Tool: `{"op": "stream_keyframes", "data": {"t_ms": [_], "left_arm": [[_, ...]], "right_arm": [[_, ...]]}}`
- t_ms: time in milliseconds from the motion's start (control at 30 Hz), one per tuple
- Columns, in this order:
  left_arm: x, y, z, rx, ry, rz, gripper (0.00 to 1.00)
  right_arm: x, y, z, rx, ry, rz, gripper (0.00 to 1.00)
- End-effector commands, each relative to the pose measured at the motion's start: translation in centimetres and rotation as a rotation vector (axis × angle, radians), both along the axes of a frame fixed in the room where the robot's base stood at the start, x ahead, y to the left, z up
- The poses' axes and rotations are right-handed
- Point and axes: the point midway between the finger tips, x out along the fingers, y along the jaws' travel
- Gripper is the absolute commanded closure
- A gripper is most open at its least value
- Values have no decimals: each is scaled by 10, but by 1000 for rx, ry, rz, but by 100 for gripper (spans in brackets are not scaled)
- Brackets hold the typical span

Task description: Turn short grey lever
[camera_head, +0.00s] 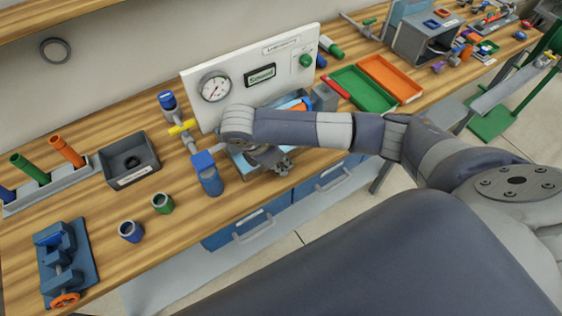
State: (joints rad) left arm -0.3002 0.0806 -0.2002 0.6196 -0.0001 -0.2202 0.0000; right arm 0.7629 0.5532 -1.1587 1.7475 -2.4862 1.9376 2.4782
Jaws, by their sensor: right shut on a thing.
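My right arm comes in from the right and reaches across the front of a white panel (233,82). My right gripper (275,162) is low in front of the panel, above a light blue tray-like part (237,160) at the bench edge. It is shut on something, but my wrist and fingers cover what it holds. I cannot make out a short grey lever; that area is hidden behind my arm. The panel carries a round gauge (215,87) and a green knob (306,60). My left gripper is not in view.
Green (362,91) and orange (391,78) trays lie to the right. A blue vise (66,262) is at front left.

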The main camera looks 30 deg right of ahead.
Motion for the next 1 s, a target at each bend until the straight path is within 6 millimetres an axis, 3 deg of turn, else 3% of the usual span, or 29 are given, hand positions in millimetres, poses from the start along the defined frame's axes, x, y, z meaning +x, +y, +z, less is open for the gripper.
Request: {"op": "stream_keyframes", "data": {"t_ms": [67,100,167,567,1000], "left_arm": [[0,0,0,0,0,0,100],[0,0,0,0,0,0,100],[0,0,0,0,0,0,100],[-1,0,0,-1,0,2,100],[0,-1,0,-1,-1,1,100]], "right_arm": [[-1,0,-1,0,1,1,100],[0,0,-1,0,1,1,82],[-1,0,-1,0,1,1,71],[0,2,3,2,1,1,71],[0,23,56,-1,-4,3,71]]}}
